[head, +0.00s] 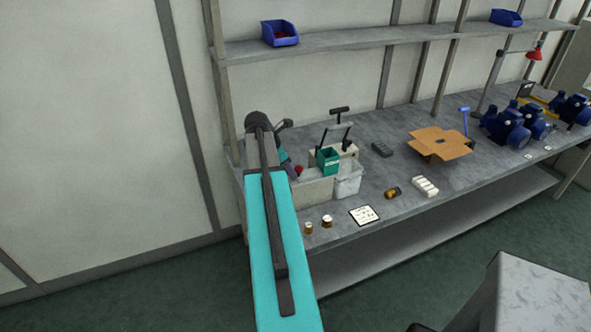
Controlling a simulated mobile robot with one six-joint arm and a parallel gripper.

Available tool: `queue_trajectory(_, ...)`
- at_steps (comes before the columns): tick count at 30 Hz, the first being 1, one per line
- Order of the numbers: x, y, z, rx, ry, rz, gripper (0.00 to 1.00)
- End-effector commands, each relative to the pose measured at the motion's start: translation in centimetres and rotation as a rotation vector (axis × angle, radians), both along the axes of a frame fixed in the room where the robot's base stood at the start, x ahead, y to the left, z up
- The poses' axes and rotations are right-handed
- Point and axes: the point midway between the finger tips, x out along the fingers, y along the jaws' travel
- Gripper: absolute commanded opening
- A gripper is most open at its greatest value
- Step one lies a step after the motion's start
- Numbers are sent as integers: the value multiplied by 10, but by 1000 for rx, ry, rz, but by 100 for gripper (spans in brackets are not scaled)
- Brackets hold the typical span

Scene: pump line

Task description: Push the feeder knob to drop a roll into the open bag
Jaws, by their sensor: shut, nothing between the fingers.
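A small red ball, which looks like the feeder knob (299,169), shows just right of my arm. It sits at the left end of a long light grey box, which looks like the feeder (314,191). A whitish open bag or bin (349,182) stands at the right end of this box. I cannot see inside it, and no roll can be made out. My teal arm reaches up across the left part of the head view and bends over beside the knob. My gripper's fingers are hidden behind the arm, so contact with the knob cannot be told.
A teal open box (328,160) and a black-handled stand (339,128) are behind the bag. Two small jars (326,221), a card (364,215) and a white block (425,187) lie in front. An open carton (440,143) and blue motors (507,127) stand right.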

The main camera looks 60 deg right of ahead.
Motion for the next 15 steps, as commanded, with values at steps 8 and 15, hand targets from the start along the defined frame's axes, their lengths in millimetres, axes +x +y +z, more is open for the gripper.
queue_trajectory(8, 6, 9, 1, 0, 0, 0, 0)
queue_trajectory(15, 12, 17, 1, 0, 0, 1, 0)
